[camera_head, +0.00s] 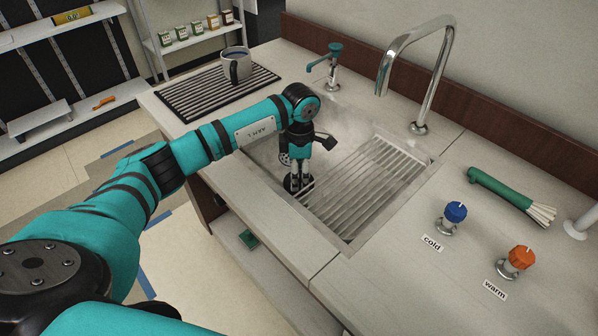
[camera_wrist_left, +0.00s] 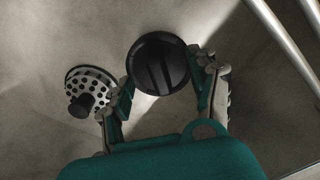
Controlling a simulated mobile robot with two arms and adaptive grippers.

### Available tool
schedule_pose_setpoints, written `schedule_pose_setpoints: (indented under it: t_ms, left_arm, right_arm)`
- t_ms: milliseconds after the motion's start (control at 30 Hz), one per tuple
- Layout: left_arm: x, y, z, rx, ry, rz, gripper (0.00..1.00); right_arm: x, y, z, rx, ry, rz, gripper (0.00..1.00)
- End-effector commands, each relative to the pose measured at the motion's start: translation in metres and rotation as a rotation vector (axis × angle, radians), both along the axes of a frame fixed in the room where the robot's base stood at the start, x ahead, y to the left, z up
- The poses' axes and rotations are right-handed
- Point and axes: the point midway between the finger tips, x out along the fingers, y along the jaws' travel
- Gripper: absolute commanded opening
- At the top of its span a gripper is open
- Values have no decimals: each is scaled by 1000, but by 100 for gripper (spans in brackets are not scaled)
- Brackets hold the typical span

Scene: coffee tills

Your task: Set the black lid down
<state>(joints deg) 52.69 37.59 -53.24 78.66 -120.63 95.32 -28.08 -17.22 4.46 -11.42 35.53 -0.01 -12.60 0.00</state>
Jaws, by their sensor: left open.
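The black lid (camera_head: 292,184) is a round disc with raised ridges. It appears to rest on the sink floor, in the left part of the sink (camera_head: 347,241). My left gripper (camera_head: 299,175) points down over it. In the left wrist view the lid (camera_wrist_left: 158,63) lies between the two open fingers of the left gripper (camera_wrist_left: 163,82). The right finger is very close to the lid's rim; I cannot tell whether it touches. My right gripper is not in view.
A perforated drain strainer with a black knob (camera_wrist_left: 88,91) sits beside the lid. A slatted rack (camera_head: 375,185) covers the sink's right part. A tall faucet (camera_head: 420,75) and teal dispenser (camera_head: 333,65) stand behind. A mug (camera_head: 238,68) stands on a black drying mat (camera_head: 190,98). A green brush (camera_head: 500,188) lies right.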

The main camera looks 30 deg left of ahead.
Motion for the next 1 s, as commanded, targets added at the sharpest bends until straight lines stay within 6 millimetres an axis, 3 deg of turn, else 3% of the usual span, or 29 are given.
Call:
schedule_pose_setpoints:
  t_ms: [267,1000]
  left_arm:
    - [0,0,8,1,-1,0,60]
    - [0,0,80,1,-1,0,60]
  right_arm:
    - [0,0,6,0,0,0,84]
    - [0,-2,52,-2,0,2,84]
